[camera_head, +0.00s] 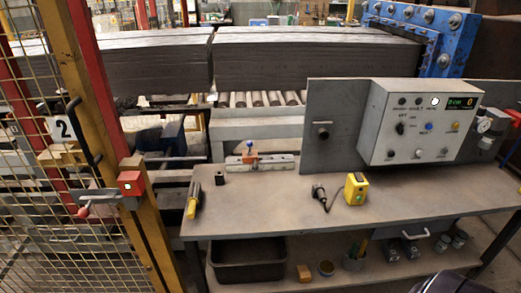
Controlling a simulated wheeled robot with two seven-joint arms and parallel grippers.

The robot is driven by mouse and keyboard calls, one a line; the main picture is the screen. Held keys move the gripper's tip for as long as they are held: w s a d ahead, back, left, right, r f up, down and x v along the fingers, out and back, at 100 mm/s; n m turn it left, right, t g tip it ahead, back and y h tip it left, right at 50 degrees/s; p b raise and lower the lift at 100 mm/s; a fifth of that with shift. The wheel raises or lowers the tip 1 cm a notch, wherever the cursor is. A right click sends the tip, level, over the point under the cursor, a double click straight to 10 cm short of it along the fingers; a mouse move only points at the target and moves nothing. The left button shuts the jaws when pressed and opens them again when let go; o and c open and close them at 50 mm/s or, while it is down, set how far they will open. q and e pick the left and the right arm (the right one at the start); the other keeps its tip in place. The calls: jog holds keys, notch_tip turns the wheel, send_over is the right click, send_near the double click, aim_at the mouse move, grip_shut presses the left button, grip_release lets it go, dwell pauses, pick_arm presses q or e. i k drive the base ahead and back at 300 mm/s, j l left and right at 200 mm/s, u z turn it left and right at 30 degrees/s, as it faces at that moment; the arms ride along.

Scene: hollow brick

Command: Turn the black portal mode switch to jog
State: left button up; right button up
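A grey control box (376,128) stands on the workbench at the right, with a lit green display (461,101) at its upper right. A small black switch (400,128) sits on the left part of its front face. It looks like the portal mode switch, but its labels and exact setting are too small to read. A blue knob (429,127) and several light-coloured knobs or buttons are also on the face. Neither of my grippers shows in the head view, and nothing touches the box.
The workbench (262,222) carries a yellow-handled tool (193,200), a black cylinder (219,178), a dark handheld tool (319,194) and a yellow device (356,189). A yellow mesh gate (125,230) stands at left. The bench top before the box is mostly clear.

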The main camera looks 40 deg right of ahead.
aim_at(399, 128)
jog(key=z, duration=2.2)
